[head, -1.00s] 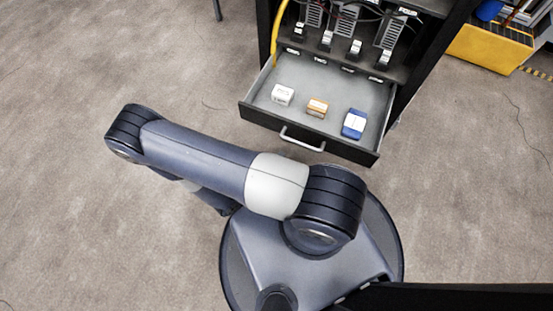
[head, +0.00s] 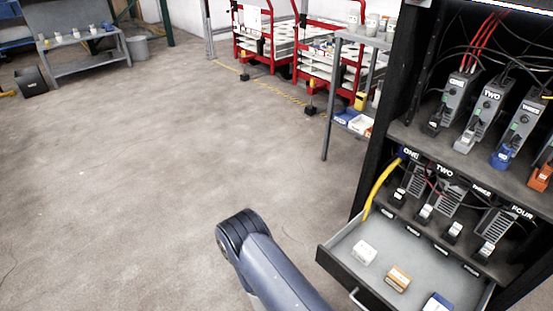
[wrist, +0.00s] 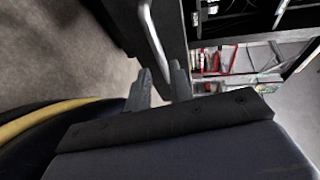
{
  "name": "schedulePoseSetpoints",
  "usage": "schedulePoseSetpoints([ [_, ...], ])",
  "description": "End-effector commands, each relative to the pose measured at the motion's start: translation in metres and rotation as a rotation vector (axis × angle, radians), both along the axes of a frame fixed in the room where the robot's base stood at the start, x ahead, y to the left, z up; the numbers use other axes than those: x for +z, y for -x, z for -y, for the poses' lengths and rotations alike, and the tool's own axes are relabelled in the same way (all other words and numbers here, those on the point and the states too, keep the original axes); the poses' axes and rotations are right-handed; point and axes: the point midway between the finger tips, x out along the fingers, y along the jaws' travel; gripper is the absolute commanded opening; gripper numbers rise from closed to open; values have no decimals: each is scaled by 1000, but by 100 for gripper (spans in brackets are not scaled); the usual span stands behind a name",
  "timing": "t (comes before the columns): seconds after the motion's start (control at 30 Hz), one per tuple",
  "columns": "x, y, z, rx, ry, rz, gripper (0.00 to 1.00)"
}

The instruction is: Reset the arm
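My arm (head: 262,265) shows at the bottom of the head view as a dark blue-grey link with a black ribbed joint. My gripper is outside the head view. In the wrist view my gripper (wrist: 160,82) has two grey fingers with a gap between them and nothing held. The fingers point toward a dark drawer front with a metal handle (wrist: 153,35). I cannot tell how far they are from it.
A rack cabinet (head: 375,150) stands at right with its drawer (head: 335,262) pulled out, holding a white box (head: 364,253), an orange box (head: 397,279) and a blue-and-white box (head: 437,303). Red carts (head: 262,45) and a workbench (head: 80,58) are farther back. The floor at left is clear.

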Motion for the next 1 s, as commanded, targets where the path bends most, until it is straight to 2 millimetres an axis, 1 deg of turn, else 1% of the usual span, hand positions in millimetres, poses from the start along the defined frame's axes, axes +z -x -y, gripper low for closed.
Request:
schedulePoseSetpoints([
  [0.03, -2, -1, 7, -5, 1, -2, 21],
  [0.1, -4, -3, 14, -5, 0, -3, 21],
  [0.53, -11, -16, 55, -4, 0, -2, 21],
  [0.77, -13, -20, 66, -1, -1, 0, 21],
  [1.0, -13, -21, 68, 1, -1, 0, 21],
])
